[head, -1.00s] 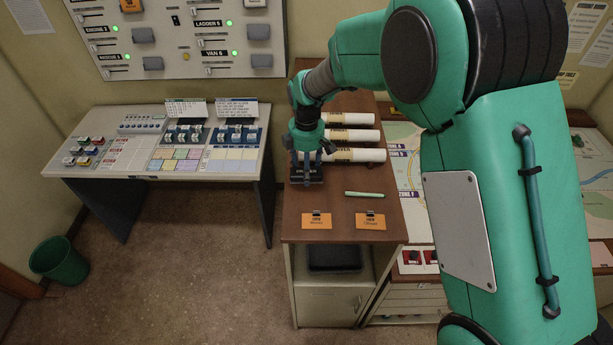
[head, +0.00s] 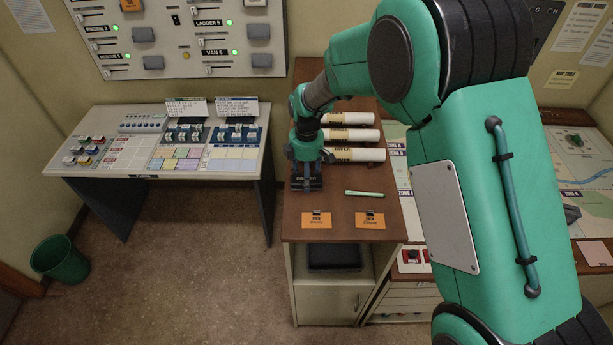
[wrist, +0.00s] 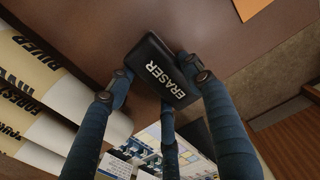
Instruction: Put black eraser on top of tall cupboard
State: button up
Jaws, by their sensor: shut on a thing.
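The black eraser (wrist: 158,66), with white ERASER lettering, is between the blue fingers of my gripper (wrist: 160,88) in the wrist view. In the head view my gripper (head: 306,176) points down at the left side of a brown wooden top, shut on the eraser (head: 306,185). That top belongs to a pale cupboard (head: 295,222) with an open shelf and a door, seemingly the tall cupboard. The eraser is over or on this top; I cannot tell whether it touches. My fingers partly hide it.
Several rolled white papers (head: 360,154) lie right of my gripper. A light green marker (head: 364,193) and two orange cards (head: 317,220) lie nearer the front. A low console desk (head: 125,170) stands left, with floor between. The wood left of the marker is clear.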

jog(key=o, duration=1.1)
jog(key=shift+o, duration=0.2)
jog(key=shift+r, duration=0.1)
notch_tip(320, 180, up, 12)
jog(key=b, duration=0.1)
dwell(0.4)
